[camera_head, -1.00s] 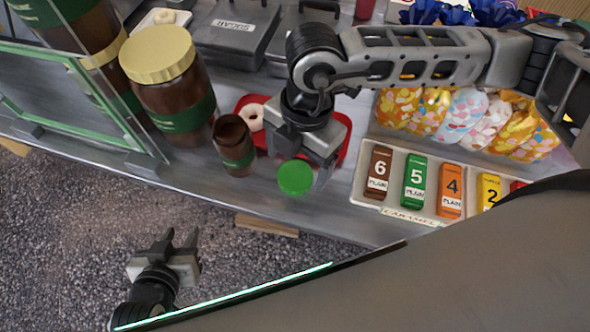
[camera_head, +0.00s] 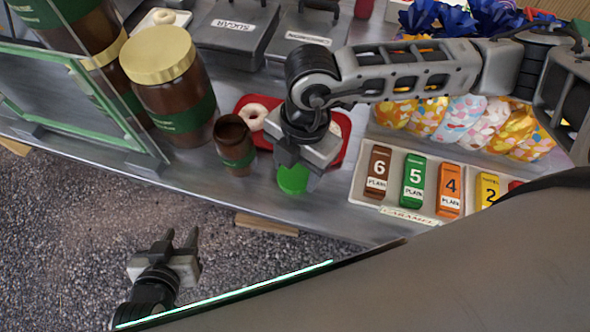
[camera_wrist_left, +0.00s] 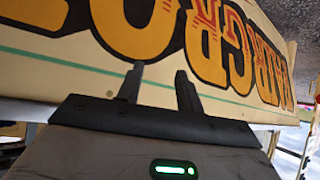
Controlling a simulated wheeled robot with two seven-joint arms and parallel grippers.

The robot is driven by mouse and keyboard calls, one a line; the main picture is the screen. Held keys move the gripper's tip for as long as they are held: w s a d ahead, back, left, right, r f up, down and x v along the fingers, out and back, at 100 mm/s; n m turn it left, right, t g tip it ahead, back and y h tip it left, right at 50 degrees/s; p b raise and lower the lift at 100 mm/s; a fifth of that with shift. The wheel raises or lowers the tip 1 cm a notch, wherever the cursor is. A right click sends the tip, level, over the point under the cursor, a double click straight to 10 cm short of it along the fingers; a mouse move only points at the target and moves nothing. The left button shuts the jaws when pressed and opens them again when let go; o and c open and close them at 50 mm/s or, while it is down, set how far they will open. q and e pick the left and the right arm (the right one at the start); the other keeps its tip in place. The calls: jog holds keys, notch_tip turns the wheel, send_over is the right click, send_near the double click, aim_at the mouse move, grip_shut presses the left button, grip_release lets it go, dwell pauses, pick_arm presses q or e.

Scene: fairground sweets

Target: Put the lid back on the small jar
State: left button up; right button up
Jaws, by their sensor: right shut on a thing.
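The small jar (camera_head: 235,146) is brown with a green band and stands upright with its mouth uncovered near the counter's front edge. The green lid (camera_head: 292,180) is to its right, apart from it. My right gripper (camera_head: 297,170) comes down over the lid and is shut on it, hiding its upper part. Whether the lid touches the counter is unclear. My left gripper (camera_head: 179,240) is open and empty, low in front of the counter. Its two fingers stand apart in the left wrist view (camera_wrist_left: 160,85), before a lettered sign board.
A large jar with a gold lid (camera_head: 160,58) stands left of the small jar. A red tray (camera_head: 341,124) with doughnuts (camera_head: 252,117) is behind the lid. A caramel rack (camera_head: 365,192) is to the right. A glass-panelled case (camera_head: 135,140) stands at left.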

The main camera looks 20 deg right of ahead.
jog(key=shift+r, duration=0.1)
jog(key=shift+r+b, duration=0.3)
jog(key=shift+r, duration=0.3)
pick_arm(q)
jog(key=b, duration=0.1)
jog(key=f+b, duration=0.1)
jog(key=b, duration=0.1)
jog(key=shift+d+f, duration=0.3)
pick_arm(e)
jog(key=w+d+r, duration=0.3)
jog(key=r, duration=0.1)
jog(key=w+d+r, duration=0.3)
jog(key=d, duration=0.1)
jog(key=w+d+r, duration=0.3)
jog(key=r, duration=0.1)
jog(key=shift+w+d+r, duration=0.15)
jog(key=shift+d+r, duration=0.1)
jog(key=shift+r, duration=0.05)
